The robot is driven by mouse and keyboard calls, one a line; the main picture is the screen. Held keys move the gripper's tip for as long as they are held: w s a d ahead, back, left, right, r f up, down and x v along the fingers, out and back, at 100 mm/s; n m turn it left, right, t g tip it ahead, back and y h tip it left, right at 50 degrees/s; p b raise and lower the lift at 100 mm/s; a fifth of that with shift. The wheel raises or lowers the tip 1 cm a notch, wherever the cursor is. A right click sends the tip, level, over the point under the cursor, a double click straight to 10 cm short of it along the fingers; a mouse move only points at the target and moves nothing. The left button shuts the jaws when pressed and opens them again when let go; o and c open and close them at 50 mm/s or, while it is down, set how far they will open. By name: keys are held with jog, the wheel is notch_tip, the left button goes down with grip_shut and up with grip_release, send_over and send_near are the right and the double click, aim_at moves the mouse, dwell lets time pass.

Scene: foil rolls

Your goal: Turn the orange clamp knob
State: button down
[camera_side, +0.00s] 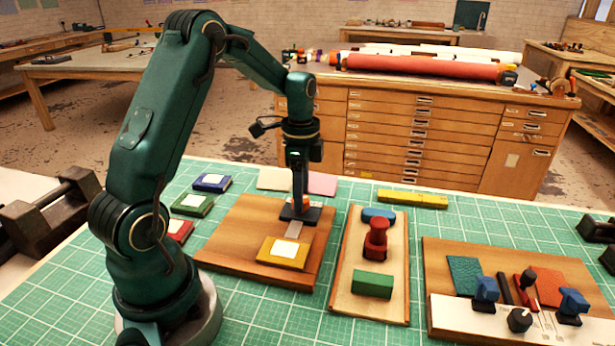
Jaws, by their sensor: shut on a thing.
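The orange clamp knob (304,202) sits on a dark clamp block (289,215) at the back of a wooden board (230,243). Only a small part of the orange shows; the rest is hidden behind my fingers. My gripper (300,198) points straight down from above and is shut on the knob. A grey strip (294,229) runs from the clamp block toward a yellow block with a white label (283,252) on the same board. How far the knob is turned cannot be told.
Blue (212,182), green (192,204) and red (180,231) labelled blocks lie left of the board. Close on its right, another board (341,290) holds a red knobbed piece (375,240). A tool board (432,250) is farther right. Green mat (350,194) shows between things.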

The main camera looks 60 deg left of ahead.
dwell(0.4)
jog(key=shift+c, duration=1.8)
grip_release()
jog(key=shift+r, duration=0.1)
jog(key=shift+r, duration=2.5)
